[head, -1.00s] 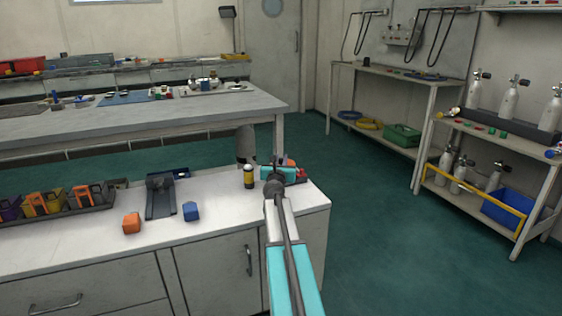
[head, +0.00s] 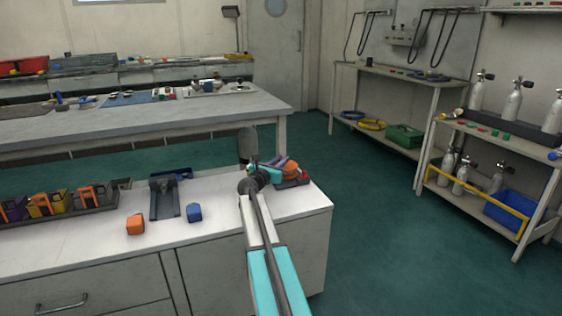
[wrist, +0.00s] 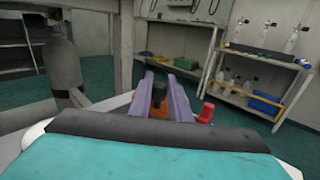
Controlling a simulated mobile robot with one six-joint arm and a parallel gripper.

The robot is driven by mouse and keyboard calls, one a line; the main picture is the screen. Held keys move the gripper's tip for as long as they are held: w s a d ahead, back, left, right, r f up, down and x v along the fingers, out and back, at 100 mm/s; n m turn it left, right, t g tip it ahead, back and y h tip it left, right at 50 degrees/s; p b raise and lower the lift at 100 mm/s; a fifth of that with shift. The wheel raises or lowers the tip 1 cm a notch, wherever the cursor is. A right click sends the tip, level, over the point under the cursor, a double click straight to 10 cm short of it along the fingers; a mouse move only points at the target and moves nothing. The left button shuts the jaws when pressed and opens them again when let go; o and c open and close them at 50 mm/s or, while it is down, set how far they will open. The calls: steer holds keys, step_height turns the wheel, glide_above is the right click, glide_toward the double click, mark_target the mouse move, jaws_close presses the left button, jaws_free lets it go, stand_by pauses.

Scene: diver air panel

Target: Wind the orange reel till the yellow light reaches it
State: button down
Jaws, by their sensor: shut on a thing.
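The orange reel (head: 291,168) is at the right end of the near white counter, partly hidden by my gripper. My gripper (head: 281,161) is over it. In the wrist view, the two purple-grey fingers of my gripper (wrist: 161,96) are closed on a dark upright knob (wrist: 159,94), with orange of the reel (wrist: 158,111) showing just below. The yellow light is not visible now; my arm covers the place where a yellow-and-black canister stood.
A grey cylinder (head: 247,146) stands behind my wrist. An orange block (head: 135,224), a blue block (head: 194,212) and a dark cradle (head: 165,198) are on the counter to the left, near a dark rack (head: 88,218). A red part (wrist: 206,111) is right of the fingers.

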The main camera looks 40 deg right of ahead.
steer(key=shift+w, duration=0.1)
stand_by(0.3)
steer(key=c, duration=1.7)
jaws_free()
steer(key=shift+o, duration=0.2)
steer(key=p+v, duration=0.3)
steer(key=v, duration=1.1)
